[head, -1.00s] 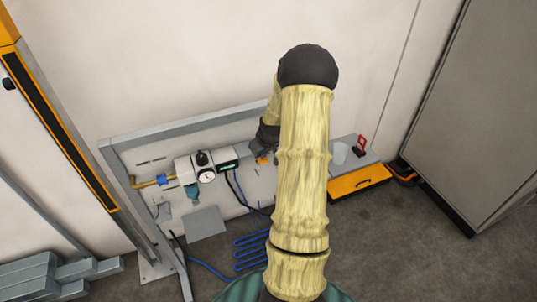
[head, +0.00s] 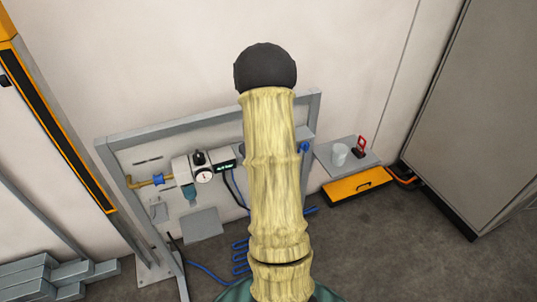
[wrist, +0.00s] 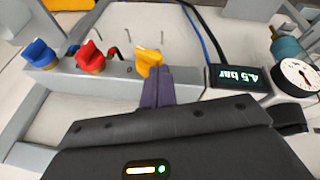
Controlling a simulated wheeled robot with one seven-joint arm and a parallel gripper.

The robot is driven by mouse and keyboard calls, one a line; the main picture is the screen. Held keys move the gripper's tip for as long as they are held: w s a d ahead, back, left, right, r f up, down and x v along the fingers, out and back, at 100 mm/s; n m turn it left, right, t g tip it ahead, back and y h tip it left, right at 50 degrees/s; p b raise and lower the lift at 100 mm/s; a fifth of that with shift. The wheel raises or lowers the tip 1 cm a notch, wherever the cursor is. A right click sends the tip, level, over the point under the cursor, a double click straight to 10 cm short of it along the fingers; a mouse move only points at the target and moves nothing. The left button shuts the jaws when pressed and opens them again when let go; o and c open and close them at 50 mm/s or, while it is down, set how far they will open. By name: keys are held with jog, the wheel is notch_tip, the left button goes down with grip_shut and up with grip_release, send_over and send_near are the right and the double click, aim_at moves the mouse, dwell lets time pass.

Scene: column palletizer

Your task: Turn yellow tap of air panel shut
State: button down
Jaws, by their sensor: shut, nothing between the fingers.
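The yellow tap (wrist: 148,60) is on the grey manifold bar of the air panel (wrist: 190,98), at upper middle in the wrist view. Its handle sits at a slant to the bar. My gripper (wrist: 157,72) is shut and empty, with its purple fingers right against or just in front of the tap's lower right side; I cannot tell if they touch. A red tap (wrist: 90,57) and a blue tap (wrist: 40,53) sit to the left. In the head view the air panel (head: 205,117) is partly visible, while my arm hides the yellow tap and my gripper.
A lit display (wrist: 238,78) reading 4.5 bar and a round gauge (wrist: 298,75) are right of the tap in the wrist view. Blue and black hoses run behind.

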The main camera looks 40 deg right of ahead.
jog(key=shift+w+a+f+b, duration=0.3)
jog(key=shift+a+f+b, duration=0.3)
jog(key=shift+a, duration=0.15)
dwell(0.4)
jog(key=shift+r+p, duration=0.55)
jog(key=shift+r, duration=0.2)
jog(key=shift+r, duration=0.1)
jog(key=a+r, duration=0.8)
jog(key=a, duration=0.1)
jog(key=shift+s+r, duration=0.25)
dwell(0.6)
